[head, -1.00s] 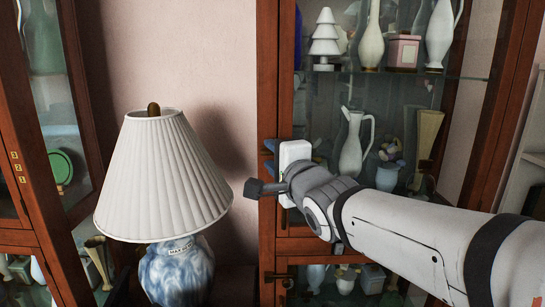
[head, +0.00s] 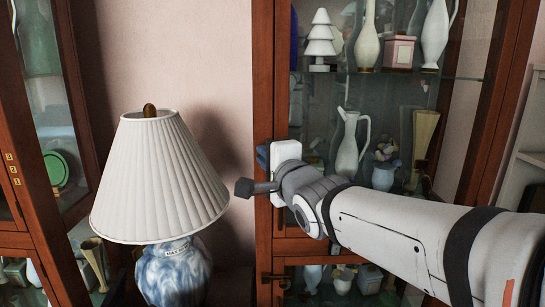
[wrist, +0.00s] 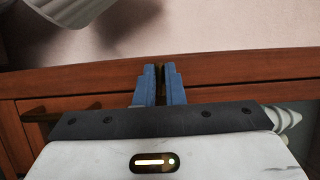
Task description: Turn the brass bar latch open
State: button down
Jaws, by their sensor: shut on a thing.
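My gripper (wrist: 159,84) shows in the wrist view with its two blue fingers close together against the wooden cabinet frame. A narrow strip of the brass bar latch (wrist: 160,74) shows between the fingers, and they are shut on it. The fingers hide most of the latch, so its exact angle cannot be read. In the head view the gripper (head: 263,156) is at the left upright of the glass-fronted cabinet (head: 265,60). My gripper body and wrist cover the latch there.
A table lamp with a pleated white shade (head: 160,180) and blue-white base (head: 174,272) stands close left of my wrist. Vases, including a white pitcher (head: 351,150), stand behind the cabinet glass. A second brass latch (head: 277,278) is on the lower door. Another cabinet (head: 75,110) stands left.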

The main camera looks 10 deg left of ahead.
jog(key=shift+d+r+n, duration=0.15)
jog(key=shift+n, duration=0.15)
jog(key=n+g+h+b, duration=0.1)
jog(key=n+b, duration=0.1)
jog(key=n, duration=0.1)
dwell(0.3)
jog(key=shift+a+r+n+h+b, duration=0.1)
jog(key=shift+r+n+h+b, duration=0.15)
jog(key=shift+n+h+b, duration=1.05)
jog(key=shift+a+r+n+h+b, duration=0.2)
jog(key=shift+n+h+b, duration=0.65)
jog(key=shift+n+b, duration=0.9)
jog(key=shift+a+r+n+h+b, duration=0.1)
jog(key=shift+r+n+h+b, duration=0.2)
jog(key=shift+n+h+b, duration=1.2)
jog(key=shift+n+y+p, duration=0.35)
jog(key=shift+n+y, duration=0.1)
